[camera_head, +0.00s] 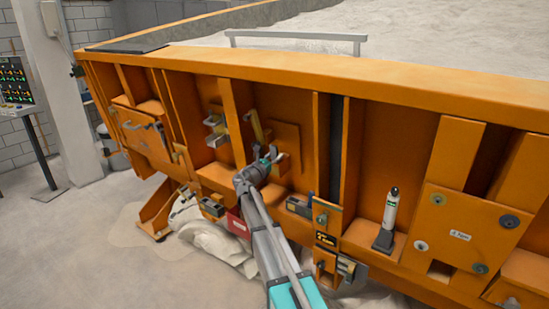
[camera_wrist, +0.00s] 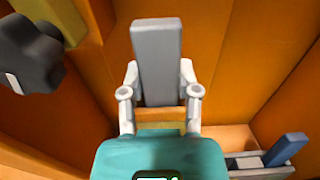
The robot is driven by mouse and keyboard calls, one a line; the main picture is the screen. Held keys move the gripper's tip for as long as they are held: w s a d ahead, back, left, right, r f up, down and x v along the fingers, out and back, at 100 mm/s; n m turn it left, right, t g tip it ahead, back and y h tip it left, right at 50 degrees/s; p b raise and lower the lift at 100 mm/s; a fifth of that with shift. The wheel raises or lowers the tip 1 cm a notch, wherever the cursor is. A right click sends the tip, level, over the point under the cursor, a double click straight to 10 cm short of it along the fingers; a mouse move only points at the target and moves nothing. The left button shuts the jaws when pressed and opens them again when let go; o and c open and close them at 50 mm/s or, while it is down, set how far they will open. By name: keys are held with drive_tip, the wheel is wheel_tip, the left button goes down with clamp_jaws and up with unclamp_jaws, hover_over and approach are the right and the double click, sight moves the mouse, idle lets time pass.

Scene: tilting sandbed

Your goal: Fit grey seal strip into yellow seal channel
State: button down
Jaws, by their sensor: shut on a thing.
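My gripper (camera_wrist: 160,95) is shut on a grey, straight-sided block, which I take for the grey seal strip (camera_wrist: 158,52). The strip stands up between the two fingers and points away from the wrist. In the head view my gripper (camera_head: 273,157) is in front of the orange wall, and the strip is too small there to make out clearly. A yellow piece (camera_head: 256,127), likely the yellow seal channel, is on the wall just up and left of my gripper. It also shows at the top left of the wrist view (camera_wrist: 70,18), apart from the strip.
A dark rounded part (camera_wrist: 35,55) is close on the left in the wrist view. A grey box (camera_head: 298,206) with a blue piece is on the ledge at lower right. Orange ribs flank the bay. A white bottle-like object (camera_head: 390,215) stands farther right.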

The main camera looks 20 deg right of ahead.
drive_tip(key=shift+f+b, duration=0.6)
drive_tip(key=shift+f, duration=0.05)
drive_tip(key=shift+c, duration=1.3)
unclamp_jaws()
drive_tip(key=shift+w+d, duration=0.1)
drive_tip(key=shift+o, duration=1.3)
drive_tip(key=shift+r, duration=0.1)
